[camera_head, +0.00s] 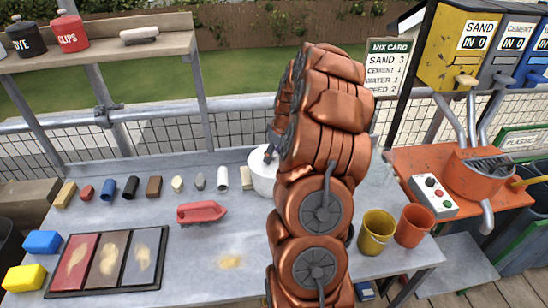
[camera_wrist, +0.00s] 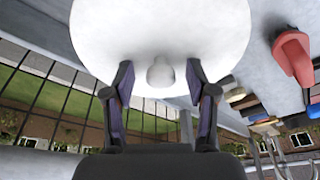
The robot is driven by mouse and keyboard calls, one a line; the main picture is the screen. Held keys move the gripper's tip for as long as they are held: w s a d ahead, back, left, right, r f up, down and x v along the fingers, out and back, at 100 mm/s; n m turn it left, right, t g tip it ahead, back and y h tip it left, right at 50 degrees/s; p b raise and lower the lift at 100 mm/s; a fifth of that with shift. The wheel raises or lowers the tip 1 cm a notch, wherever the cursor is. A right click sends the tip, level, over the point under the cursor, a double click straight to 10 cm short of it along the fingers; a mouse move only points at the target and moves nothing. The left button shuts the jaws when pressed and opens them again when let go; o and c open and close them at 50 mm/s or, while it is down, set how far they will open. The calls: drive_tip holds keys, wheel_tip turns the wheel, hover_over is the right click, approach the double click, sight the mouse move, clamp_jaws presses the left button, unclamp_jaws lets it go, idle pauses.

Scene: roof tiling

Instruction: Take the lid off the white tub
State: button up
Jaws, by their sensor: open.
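The white tub (camera_head: 262,179) stands on the grey table, partly hidden behind my copper-coloured arm. In the wrist view its round white lid (camera_wrist: 160,25) fills the top of the picture, with a small rounded knob (camera_wrist: 160,71) near its lower edge. My gripper (camera_wrist: 160,80) is open, with one dark finger on each side of the knob and a gap on both sides. Whether the fingertips touch the lid I cannot tell. In the head view only a bit of the gripper (camera_head: 271,150) shows above the tub.
A red boat-shaped object (camera_head: 201,212) lies left of the tub. A row of small items, including a white cylinder (camera_head: 223,178), runs along the back. A yellow bucket (camera_head: 376,232) and an orange bucket (camera_head: 414,225) stand to the right. A tray of coloured panels (camera_head: 108,262) lies front left.

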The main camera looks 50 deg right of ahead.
drive_tip(key=shift+f, duration=0.1)
clamp_jaws()
idle(0.4)
drive_tip(key=shift+s, duration=0.1)
